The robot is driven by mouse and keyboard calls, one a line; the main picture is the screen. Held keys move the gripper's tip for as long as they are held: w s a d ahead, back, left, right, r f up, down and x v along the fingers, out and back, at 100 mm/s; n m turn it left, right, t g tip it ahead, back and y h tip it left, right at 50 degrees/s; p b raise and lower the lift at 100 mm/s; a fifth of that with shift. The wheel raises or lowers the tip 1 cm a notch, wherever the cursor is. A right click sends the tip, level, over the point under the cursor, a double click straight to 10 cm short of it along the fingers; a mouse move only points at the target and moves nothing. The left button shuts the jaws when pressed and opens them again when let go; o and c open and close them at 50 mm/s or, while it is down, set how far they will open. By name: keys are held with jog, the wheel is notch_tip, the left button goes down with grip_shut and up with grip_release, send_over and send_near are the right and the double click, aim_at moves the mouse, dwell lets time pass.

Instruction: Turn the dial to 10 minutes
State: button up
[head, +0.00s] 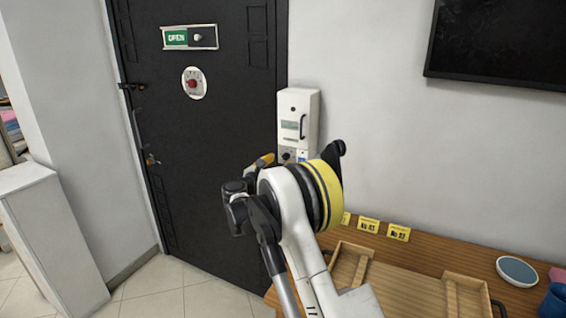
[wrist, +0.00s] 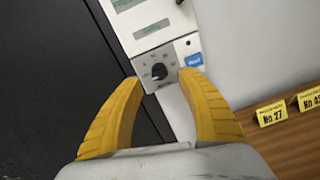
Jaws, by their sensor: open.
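The dial (wrist: 158,71) is a black knob on a grey plate with markings around it, low on a white wall box (head: 299,113). In the wrist view it sits ahead of the fingertips, roughly midway between them. The markings are too small to read, so I cannot tell the setting. My gripper (wrist: 164,82) has two yellow fingers, spread open with nothing between them. The dial looks apart from the fingers. In the head view the plate with the dial (head: 287,154) shows just above my arm, which hides much of the gripper.
A black door (head: 215,130) with a red knob (head: 192,84) stands left of the box. A blue label (wrist: 193,60) is beside the dial. Below right, a wooden counter (head: 430,258) holds trays, yellow number cards (head: 399,232) and a blue dish (head: 516,270).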

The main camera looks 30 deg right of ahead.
aim_at(283, 159)
jog(key=x, duration=0.4)
jog(key=shift+w+b, duration=0.15)
jog(key=shift+b, duration=0.25)
grip_shut()
